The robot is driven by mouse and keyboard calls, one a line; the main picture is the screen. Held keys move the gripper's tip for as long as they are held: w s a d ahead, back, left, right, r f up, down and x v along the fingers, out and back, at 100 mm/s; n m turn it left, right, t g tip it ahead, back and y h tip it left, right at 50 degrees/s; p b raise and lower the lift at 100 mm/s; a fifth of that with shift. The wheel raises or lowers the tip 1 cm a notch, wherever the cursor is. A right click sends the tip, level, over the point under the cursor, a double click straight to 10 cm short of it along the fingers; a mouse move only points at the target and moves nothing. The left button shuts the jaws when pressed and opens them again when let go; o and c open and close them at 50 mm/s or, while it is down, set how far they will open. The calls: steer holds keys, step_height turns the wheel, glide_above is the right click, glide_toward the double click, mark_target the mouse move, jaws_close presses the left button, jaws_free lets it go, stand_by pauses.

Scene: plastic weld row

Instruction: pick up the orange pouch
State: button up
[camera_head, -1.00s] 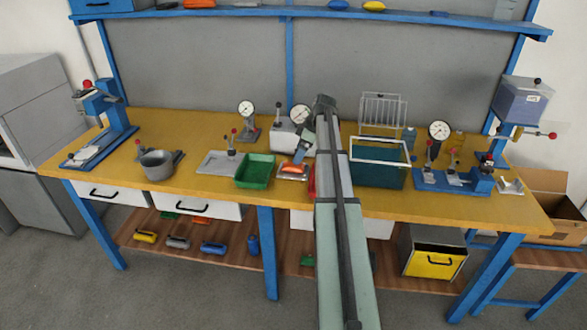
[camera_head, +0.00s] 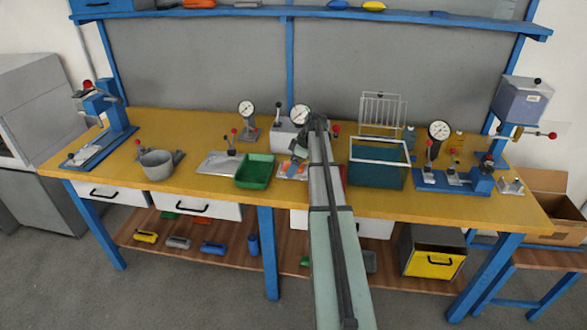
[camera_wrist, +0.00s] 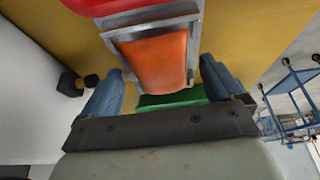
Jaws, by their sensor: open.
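The orange pouch (camera_wrist: 155,60) lies in a small metal tray (camera_wrist: 196,30) in the wrist view. In the head view only a bit of orange (camera_head: 284,168) shows on the bench, mostly hidden by my arm. My gripper (camera_wrist: 162,74) is open and empty, its two blue fingers on the left and right of the pouch in the wrist view. Whether the fingertips reach down to its level I cannot tell. In the head view my gripper (camera_head: 297,152) hangs over the tray.
A green bin (camera_head: 255,172) stands just left of the tray. A red object (camera_wrist: 100,4) lies close by in the wrist view. A dial gauge (camera_head: 300,115) stands behind.

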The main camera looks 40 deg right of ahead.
steer(key=shift+c, duration=0.3)
steer(key=c, duration=0.9)
